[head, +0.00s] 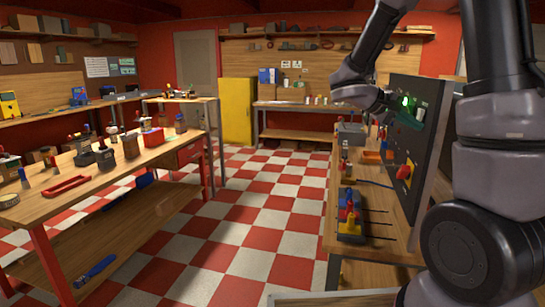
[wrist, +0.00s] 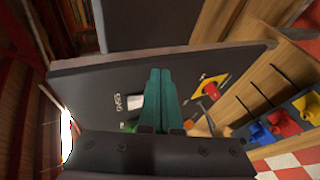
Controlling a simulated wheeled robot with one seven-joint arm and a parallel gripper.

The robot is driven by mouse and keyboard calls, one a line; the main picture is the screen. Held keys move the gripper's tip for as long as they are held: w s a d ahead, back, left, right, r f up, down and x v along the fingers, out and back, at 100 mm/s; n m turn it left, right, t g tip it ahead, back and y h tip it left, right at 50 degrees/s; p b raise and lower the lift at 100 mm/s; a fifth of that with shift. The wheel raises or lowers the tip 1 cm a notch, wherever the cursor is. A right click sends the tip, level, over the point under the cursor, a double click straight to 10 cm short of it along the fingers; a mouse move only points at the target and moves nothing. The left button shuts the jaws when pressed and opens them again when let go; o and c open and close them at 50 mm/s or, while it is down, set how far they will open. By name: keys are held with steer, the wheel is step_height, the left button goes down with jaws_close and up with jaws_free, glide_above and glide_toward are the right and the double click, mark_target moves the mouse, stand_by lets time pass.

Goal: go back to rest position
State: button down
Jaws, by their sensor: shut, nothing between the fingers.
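My gripper (head: 408,120) is at the upper part of a dark upright panel (head: 432,150) on the right bench. Its green fingers (wrist: 160,95) are pressed together in the wrist view, with nothing seen between them. The panel (wrist: 95,78) fills the middle of that view, behind the fingers. A red knob on a yellow plate (head: 405,172) sits lower on the panel; it also shows in the wrist view (wrist: 212,87). A pale switch (wrist: 137,102) beside white lettering is next to the fingers. A green light (head: 406,101) glows beside my gripper. Whether the fingers touch the panel cannot be told.
The right bench (head: 385,255) holds red, blue and yellow parts (head: 350,215) and thin dark rods. A left bench (head: 60,195) carries tools and a red tray. A yellow cabinet (head: 237,110) stands at the back. The checkered floor (head: 255,220) between the benches is clear.

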steer(key=s+a+m+g+y, duration=0.1)
steer(key=s+m+y, duration=0.1)
steer(key=s+y, duration=0.35)
steer(key=s+a+r+m+t+y, duration=0.1)
steer(key=s+a+r+t+y, duration=0.2)
steer(key=a, duration=0.4)
steer(key=s+a+r+m+t+y, duration=0.1)
steer(key=s+a+r+t+y, duration=0.2)
steer(key=s+a+y, duration=0.3)
steer(key=shift+s+a+r+m+t, duration=0.3)
steer(key=shift+s+a+r+t, duration=0.1)
steer(key=shift+s+a+r, duration=0.55)
steer(key=shift+d+f, duration=0.1)
